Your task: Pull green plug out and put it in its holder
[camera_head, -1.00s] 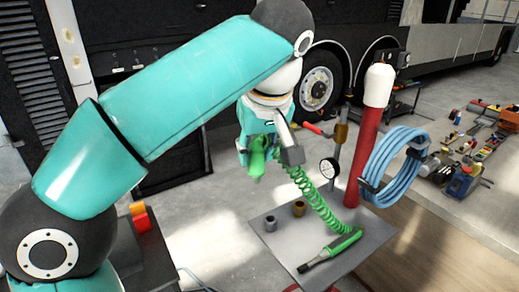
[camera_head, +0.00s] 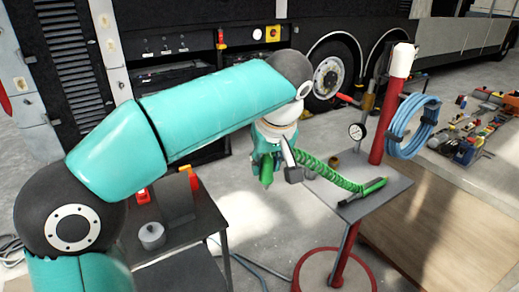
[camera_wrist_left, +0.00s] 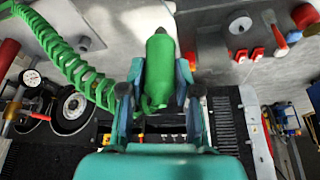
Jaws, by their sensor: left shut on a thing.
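My left gripper (camera_head: 270,150) is shut on the green plug (camera_head: 267,172), held in the air between the stand and the dark table. In the left wrist view the plug (camera_wrist_left: 160,72) sits between the two fingers (camera_wrist_left: 160,88), its dark end pointing up in the picture. A green coiled hose (camera_head: 335,173) stretches from near the gripper to the stand. A green-handled piece with a dark tip (camera_head: 374,186) lies on the stand's grey top. I cannot tell which part is the holder. My right gripper is not in view.
The grey stand top (camera_head: 385,200) has a red post (camera_head: 388,122) with a blue hose coil (camera_head: 408,127). A dark table (camera_head: 190,230) with a grey cylinder (camera_head: 151,235) and red and orange pieces stands left. Behind is the coach (camera_head: 180,40). Floor shows between stand and table.

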